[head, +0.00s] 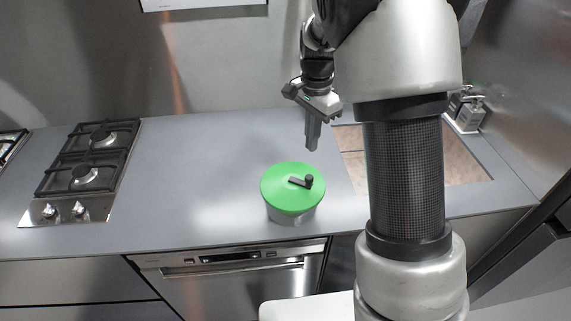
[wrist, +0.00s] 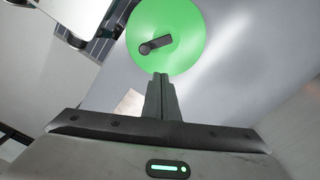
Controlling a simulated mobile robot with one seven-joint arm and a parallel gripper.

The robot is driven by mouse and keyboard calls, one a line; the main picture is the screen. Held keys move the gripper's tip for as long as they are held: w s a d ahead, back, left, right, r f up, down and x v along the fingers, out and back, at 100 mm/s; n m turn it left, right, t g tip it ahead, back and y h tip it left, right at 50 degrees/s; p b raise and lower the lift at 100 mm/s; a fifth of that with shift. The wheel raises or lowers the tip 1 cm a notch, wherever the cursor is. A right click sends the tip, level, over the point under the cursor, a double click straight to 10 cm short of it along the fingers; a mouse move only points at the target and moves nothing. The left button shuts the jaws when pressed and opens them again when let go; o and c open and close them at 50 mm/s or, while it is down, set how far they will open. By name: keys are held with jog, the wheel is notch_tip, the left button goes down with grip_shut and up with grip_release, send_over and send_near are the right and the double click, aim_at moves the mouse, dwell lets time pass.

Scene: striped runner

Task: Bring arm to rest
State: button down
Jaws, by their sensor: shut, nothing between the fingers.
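My gripper (head: 312,146) is shut and empty, pointing down above the grey counter, behind and slightly right of a round container with a green lid (head: 282,188). In the wrist view, my gripper's closed fingers (wrist: 160,78) show at the middle, near the lower edge of the green lid (wrist: 180,58) in the picture. The lid has a black crank handle and lies on top of the container, whose pale lower body shows in the head view. The fingers appear apart from the lid.
The grey counter (head: 190,190) is clear left of the container. A gas hob (head: 85,178) stands at the left. A brownish recessed area (head: 455,165), perhaps a sink, lies right, partly behind my arm. Small dispensers (head: 467,110) stand at the back right. An oven (head: 240,278) is below.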

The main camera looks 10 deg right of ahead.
jog(key=s+r+n+t, duration=0.4)
jog(key=s+r+n, duration=0.4)
jog(key=s+r, duration=0.8)
jog(key=s+n+t, duration=0.1)
jog(key=s+n, duration=0.3)
jog(key=s, duration=0.5)
jog(key=shift+f+t, duration=0.3)
jog(key=shift+f, duration=0.1)
